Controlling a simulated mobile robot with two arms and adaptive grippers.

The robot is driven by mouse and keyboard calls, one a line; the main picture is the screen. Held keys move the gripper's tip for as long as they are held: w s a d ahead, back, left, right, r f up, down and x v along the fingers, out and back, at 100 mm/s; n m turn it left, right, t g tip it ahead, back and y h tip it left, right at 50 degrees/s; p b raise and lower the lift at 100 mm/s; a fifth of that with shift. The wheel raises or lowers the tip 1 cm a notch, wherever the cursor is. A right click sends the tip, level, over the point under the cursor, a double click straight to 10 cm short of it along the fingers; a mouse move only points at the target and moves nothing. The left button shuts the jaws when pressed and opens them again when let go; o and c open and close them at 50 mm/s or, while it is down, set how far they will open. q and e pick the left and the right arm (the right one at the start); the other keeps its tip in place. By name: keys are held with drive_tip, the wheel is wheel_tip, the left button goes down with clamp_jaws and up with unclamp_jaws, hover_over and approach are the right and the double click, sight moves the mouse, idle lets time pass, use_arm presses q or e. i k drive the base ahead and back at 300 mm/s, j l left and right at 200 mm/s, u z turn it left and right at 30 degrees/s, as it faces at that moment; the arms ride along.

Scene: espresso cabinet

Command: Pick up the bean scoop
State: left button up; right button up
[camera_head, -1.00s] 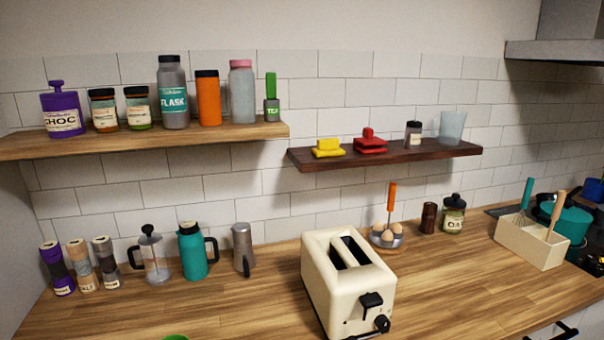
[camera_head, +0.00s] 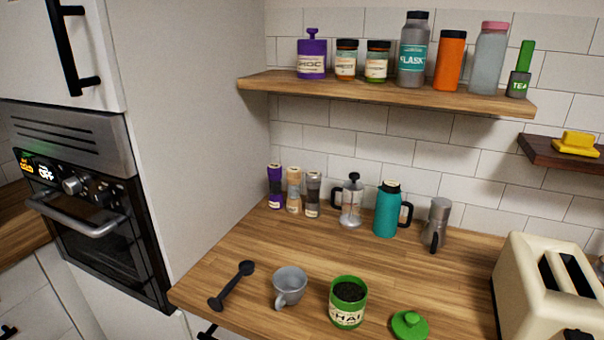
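A dark scoop (camera_head: 232,285), which looks like the bean scoop, lies flat on the wooden counter near its front left corner. Its round end points to the back right and its wider end to the front left. A grey mug (camera_head: 289,286) stands just right of it, apart from it. Neither of my grippers is in view.
An open green chai tin (camera_head: 347,302) with dark contents and its green lid (camera_head: 410,325) stand right of the mug. A cream toaster (camera_head: 545,290) is at the right. Grinders, a French press (camera_head: 351,202), a teal jug (camera_head: 388,210) and a moka pot (camera_head: 436,224) line the back. A tall cabinet wall borders the left.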

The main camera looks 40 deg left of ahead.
sight(247, 267)
drive_tip(key=u, duration=1.7)
